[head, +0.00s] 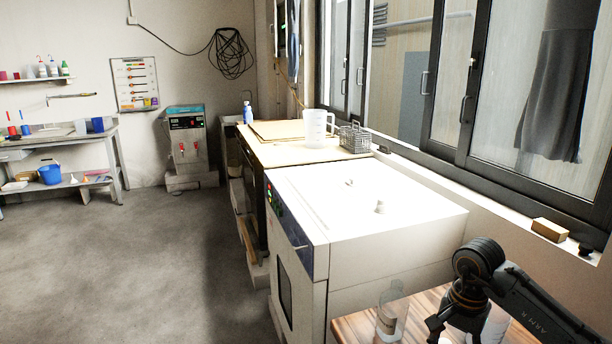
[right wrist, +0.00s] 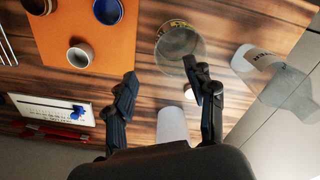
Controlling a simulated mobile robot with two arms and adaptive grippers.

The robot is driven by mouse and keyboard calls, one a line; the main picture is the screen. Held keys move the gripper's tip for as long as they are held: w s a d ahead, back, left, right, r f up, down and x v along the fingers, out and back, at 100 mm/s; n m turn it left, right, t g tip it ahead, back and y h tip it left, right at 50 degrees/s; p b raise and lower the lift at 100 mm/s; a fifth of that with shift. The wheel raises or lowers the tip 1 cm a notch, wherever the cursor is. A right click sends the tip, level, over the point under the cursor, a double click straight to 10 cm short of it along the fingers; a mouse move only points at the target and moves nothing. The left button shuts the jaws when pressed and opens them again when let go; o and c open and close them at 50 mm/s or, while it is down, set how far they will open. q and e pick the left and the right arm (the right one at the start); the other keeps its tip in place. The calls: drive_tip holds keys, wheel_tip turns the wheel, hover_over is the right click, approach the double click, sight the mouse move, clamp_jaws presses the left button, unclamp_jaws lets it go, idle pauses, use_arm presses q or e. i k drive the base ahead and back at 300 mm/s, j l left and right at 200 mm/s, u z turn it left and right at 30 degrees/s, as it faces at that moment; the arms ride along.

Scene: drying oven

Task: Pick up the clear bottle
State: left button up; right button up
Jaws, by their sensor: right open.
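A clear bottle (head: 391,312) with a pale label stands on the wooden table, close to the white oven. In the right wrist view a clear bottle (right wrist: 268,72) with a white label is at the right, beside a pale wall. My right gripper (head: 445,328) is above the table, to the right of the bottle in the head view. In the right wrist view the right gripper (right wrist: 160,72) is open with nothing between its fingers. The bottle lies outside the right finger, apart from it. My left gripper is in neither view.
A round clear vessel (right wrist: 180,42) with yellow marking stands just beyond the right fingertip. A white object (right wrist: 172,125) is below, between the fingers. An orange mat (right wrist: 60,30) holds small cups. The white oven (head: 370,205) borders the table.

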sight(393, 307)
drive_tip(key=k+j, duration=0.75)
drive_tip(key=k, duration=0.15)
